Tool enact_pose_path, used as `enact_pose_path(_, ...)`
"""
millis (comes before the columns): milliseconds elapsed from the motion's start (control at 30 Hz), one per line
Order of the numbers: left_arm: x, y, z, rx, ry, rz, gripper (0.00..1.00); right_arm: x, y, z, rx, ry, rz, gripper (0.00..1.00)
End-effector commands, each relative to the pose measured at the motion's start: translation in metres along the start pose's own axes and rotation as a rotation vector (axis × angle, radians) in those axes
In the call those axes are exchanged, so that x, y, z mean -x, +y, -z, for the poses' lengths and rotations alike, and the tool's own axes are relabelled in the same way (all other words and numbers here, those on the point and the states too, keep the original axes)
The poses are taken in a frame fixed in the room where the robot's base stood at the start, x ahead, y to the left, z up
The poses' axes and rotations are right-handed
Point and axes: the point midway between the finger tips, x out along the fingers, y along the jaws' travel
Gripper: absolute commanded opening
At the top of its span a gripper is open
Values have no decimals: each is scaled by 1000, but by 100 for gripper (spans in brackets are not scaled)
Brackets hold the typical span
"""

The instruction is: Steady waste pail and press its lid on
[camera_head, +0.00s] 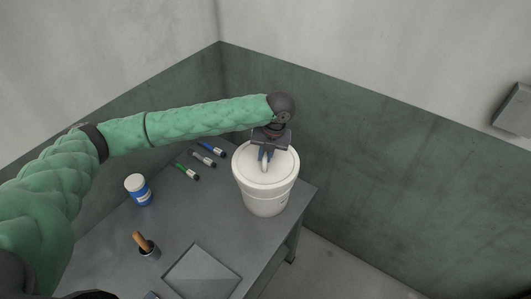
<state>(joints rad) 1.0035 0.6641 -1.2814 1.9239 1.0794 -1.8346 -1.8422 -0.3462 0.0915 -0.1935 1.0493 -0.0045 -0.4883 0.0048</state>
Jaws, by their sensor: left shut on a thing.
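The white waste pail (264,201) stands upright near the right back edge of the grey table. Its white lid (284,169) lies across the pail's mouth and looks nearly level; I cannot tell whether it is fully seated all round. My left gripper (266,158) reaches in from the left and points down over the lid's middle. It is shut on the lid's light-coloured handle (265,168), whose lower part shows below the fingers. My right gripper does not show.
Walls close in behind; a grey box (513,110) hangs at right.

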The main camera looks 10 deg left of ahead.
Motion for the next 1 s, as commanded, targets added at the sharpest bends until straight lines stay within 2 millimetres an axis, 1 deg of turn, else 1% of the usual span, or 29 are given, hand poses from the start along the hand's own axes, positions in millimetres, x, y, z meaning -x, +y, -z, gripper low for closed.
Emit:
enact_pose_path(467,0,0,0,0,0,0,0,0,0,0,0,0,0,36)
enact_pose_path(1000,-1,0,0,0,0,0,0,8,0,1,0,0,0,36)
